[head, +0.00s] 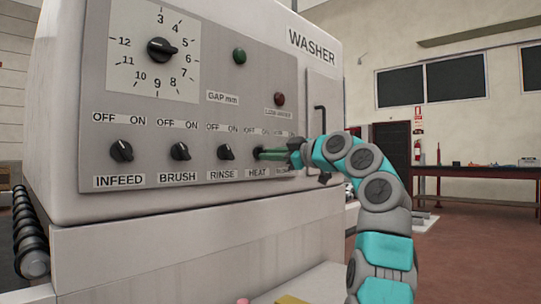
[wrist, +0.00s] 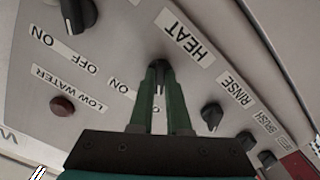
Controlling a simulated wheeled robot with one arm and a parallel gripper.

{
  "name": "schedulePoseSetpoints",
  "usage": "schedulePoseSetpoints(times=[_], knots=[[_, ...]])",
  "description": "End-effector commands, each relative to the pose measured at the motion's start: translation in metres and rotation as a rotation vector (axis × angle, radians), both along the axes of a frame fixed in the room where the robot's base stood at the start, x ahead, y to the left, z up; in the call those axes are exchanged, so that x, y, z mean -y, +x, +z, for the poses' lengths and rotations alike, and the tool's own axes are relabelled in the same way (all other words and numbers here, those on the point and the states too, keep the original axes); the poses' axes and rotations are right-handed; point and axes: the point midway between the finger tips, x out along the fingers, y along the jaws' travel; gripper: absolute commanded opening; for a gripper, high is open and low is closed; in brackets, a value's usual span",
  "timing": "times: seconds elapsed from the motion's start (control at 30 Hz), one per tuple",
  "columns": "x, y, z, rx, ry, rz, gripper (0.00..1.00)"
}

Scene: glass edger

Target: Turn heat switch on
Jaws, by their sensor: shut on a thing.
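The washer panel (head: 215,90) carries a row of black rotary switches. The heat switch (wrist: 158,66) is a dark knob beside the HEAT label (wrist: 184,38) in the wrist view. My gripper (wrist: 159,74) has its two green fingers shut on this knob. In the head view my gripper (head: 268,154) reaches in from the right above the HEAT label (head: 258,174) and covers most of the knob. The fingers hide which way its pointer is turned.
The infeed (head: 121,151), brush (head: 180,151) and rinse (head: 225,152) switches lie to the left of heat. A large gap dial (head: 161,49), a green lamp (head: 239,56) and a red low-water lamp (head: 279,99) sit above. A black handle (head: 320,118) stands at the right.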

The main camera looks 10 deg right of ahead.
Motion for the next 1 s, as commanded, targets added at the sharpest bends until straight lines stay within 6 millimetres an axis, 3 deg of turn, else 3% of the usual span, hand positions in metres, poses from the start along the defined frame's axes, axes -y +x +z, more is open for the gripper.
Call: schedulePoseSetpoints(times=[0.63,1.0], knots=[[-0.0013,-0.0005,-0.0011,-0.019,0.023,0.002,0.00],[-0.0016,-0.0018,-0.0002,-0.144,0.199,0.003,0.00]])
